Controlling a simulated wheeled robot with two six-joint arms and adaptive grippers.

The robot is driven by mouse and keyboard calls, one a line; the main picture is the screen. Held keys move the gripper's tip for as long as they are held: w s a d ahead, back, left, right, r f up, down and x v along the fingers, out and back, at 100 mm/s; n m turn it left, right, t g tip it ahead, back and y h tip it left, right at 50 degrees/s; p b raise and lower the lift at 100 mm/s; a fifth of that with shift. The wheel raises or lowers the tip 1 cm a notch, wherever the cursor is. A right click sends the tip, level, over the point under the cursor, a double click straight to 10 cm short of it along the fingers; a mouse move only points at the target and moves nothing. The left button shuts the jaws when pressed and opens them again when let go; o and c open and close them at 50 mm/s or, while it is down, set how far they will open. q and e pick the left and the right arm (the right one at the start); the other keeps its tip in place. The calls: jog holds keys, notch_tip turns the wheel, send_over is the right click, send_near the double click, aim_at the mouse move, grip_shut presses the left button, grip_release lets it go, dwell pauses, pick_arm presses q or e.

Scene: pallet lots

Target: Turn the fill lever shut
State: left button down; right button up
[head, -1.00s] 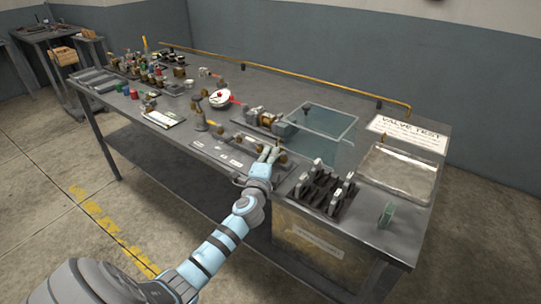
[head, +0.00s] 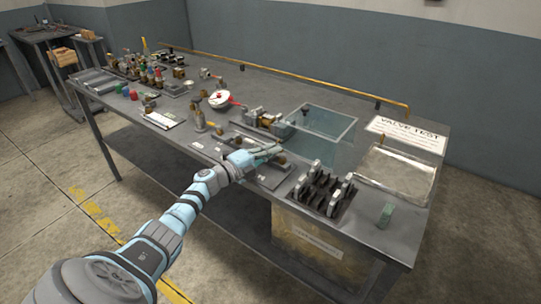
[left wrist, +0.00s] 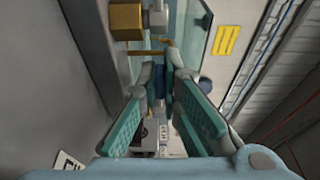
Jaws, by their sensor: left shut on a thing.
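My left gripper (head: 277,149) reaches over the front of the workbench, beside the clear tank (head: 338,137). It also shows in the left wrist view (left wrist: 162,84), where its teal fingers close on a small dark blue piece (left wrist: 159,80), which I take to be the fill lever. A brass fitting (left wrist: 127,20) and a thin brass pipe lie just beyond the fingertips. In the head view the fingers hide the lever, so its angle cannot be told. My right gripper is not in view.
A brass pipe (head: 290,76) runs along the back.

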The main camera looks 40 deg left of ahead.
pick_arm(q)
jog(key=shift+h, duration=0.3)
jog(key=c, duration=2)
grip_release()
jog(key=shift+c, duration=0.2)
jog(key=v, duration=1.1)
jog(key=shift+s+a, duration=0.15)
jog(key=shift+s, duration=0.25)
